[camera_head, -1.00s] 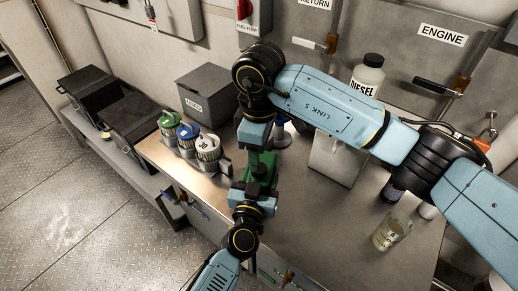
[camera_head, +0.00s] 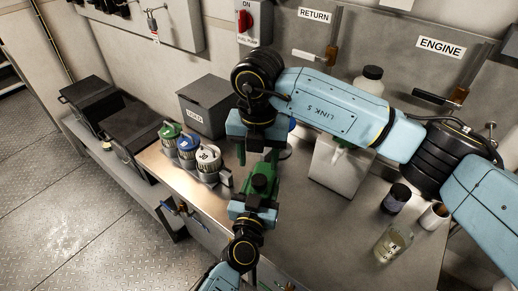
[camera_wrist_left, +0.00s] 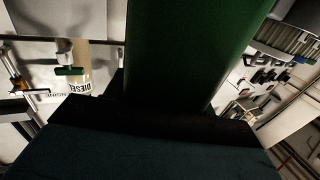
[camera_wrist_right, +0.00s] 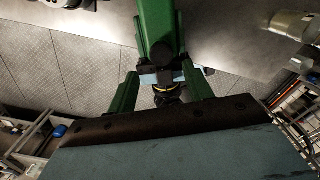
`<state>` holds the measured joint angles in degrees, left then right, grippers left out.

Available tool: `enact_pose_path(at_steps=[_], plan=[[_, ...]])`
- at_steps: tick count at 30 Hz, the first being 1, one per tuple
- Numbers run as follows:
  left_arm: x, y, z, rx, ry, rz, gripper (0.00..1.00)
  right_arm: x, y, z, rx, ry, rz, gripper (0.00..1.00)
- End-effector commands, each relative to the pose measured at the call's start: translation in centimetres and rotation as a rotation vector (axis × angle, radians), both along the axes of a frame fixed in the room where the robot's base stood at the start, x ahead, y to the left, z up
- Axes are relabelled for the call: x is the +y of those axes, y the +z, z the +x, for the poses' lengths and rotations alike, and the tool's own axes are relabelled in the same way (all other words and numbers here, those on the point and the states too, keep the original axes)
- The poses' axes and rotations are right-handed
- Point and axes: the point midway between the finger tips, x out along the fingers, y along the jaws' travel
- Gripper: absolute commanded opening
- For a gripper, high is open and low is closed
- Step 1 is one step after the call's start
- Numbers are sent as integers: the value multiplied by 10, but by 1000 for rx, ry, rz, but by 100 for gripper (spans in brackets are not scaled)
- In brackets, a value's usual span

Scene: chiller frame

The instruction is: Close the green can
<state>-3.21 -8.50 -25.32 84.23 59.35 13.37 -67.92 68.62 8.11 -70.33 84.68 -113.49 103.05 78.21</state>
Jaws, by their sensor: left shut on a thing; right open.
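A green can (camera_head: 264,180) is held upright above the worktop at the middle of the head view. Its green body fills the middle of the left wrist view (camera_wrist_left: 195,45). My left gripper (camera_head: 256,202) is shut on it from the near side. My right gripper (camera_head: 258,154) is just beyond the can and open. In the right wrist view, its two fingers (camera_wrist_right: 160,74) are spread on either side of a green shape (camera_wrist_right: 160,25) with a dark round part. I cannot make out the can's lid or whether the right fingers touch the can.
Containers with green (camera_head: 171,130), blue (camera_head: 187,141) and white (camera_head: 208,156) tops stand at the worktop's left. A grey box (camera_head: 205,105) is behind them. A white container (camera_head: 340,165), a dark-capped jar (camera_head: 396,198) and a clear jar (camera_head: 392,243) stand right. Bare worktop (camera_head: 320,225) lies front right.

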Motion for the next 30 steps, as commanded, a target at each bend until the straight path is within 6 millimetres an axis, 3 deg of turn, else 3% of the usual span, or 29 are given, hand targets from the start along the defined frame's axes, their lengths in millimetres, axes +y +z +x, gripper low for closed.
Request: enact_pose_path(at_steps=[30], plan=[[-1, -1, -1, 3, -2, -1, 0, -1, 15, 0, -3, 2014, -11, 51]])
